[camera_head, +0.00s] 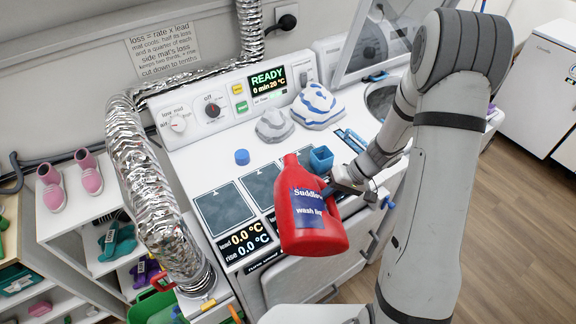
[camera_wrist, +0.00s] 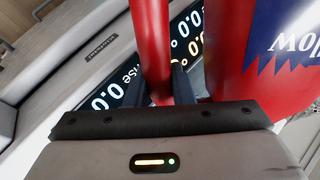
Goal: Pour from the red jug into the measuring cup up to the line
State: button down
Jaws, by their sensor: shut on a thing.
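The red jug (camera_head: 310,225) has a blue label and an uncapped neck, and leans slightly in the head view. My gripper (camera_head: 333,188) is shut on the jug's handle, which shows between the two dark fingers in the wrist view (camera_wrist: 158,88). The jug's body (camera_wrist: 235,75) is to the right of the handle there. The jug hangs in front of the white machine's panel. A small square blue cup (camera_head: 321,159), perhaps the measuring cup, stands upright on the white top just behind the jug. Its line and contents cannot be made out.
A round blue cap (camera_head: 242,157) lies on the white top (camera_head: 205,160). Dark square pads (camera_head: 222,210) and a readout (camera_head: 244,241) are near the jug. Grey and blue-striped cloth lumps (camera_head: 317,105) lie behind. A silver hose (camera_head: 150,185) stands at left.

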dwell(0.7)
jog(key=shift+w, duration=0.15)
jog(key=shift+w+f+t+b, duration=0.3)
jog(key=shift+t+b, duration=0.5)
jog(key=shift+b, duration=0.1)
jog(key=shift+w+r+b, duration=0.15)
jog(key=shift+b, duration=0.85)
jog(key=shift+r+n+t+b, duration=0.3)
jog(key=shift+b, duration=0.55)
jog(key=shift+a+r, duration=0.1)
jog(key=shift+r, duration=0.55)
jog(key=shift+b, duration=0.75)
